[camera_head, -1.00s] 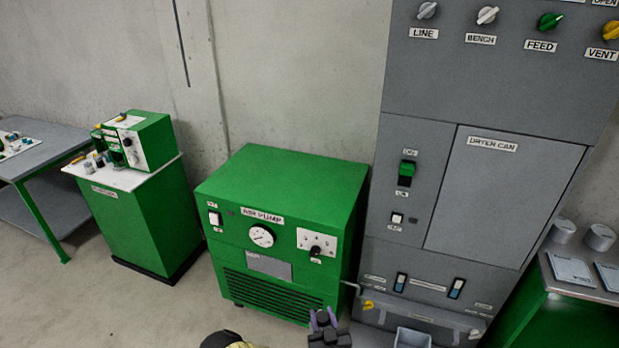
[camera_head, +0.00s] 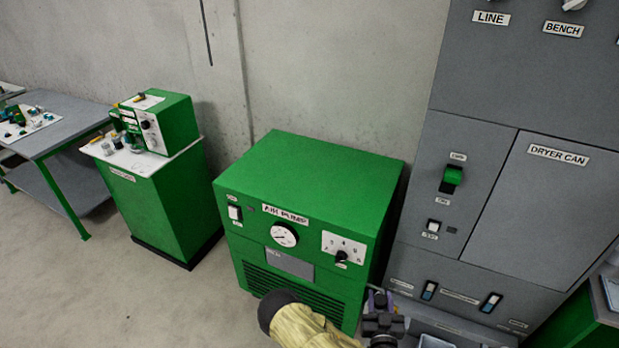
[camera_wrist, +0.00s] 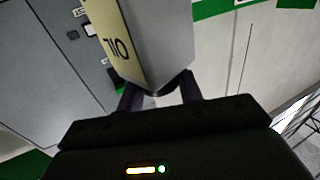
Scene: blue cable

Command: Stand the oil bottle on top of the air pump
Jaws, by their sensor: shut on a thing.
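The oil bottle (camera_wrist: 168,40) is grey with a cream label whose OIL lettering reads upside down in the wrist view. Its tapered end meets my two dark fingers (camera_wrist: 160,97), which are shut on it. In the head view my gripper (camera_head: 380,300) is at the bottom, in front of the air pump's lower right corner. I cannot make out the bottle clearly there. The air pump (camera_head: 315,165) is a green box with a gauge, switch and knob on its front. Its flat top is bare, and my gripper is apart from it.
A grey cabinet with a dryer can door (camera_head: 550,190) stands close to the pump's right. A green stand (camera_head: 165,205) carrying a small machine (camera_head: 170,120) is to its left. A workbench (camera_head: 70,125) is farther left. The concrete wall (camera_head: 320,70) is behind the pump.

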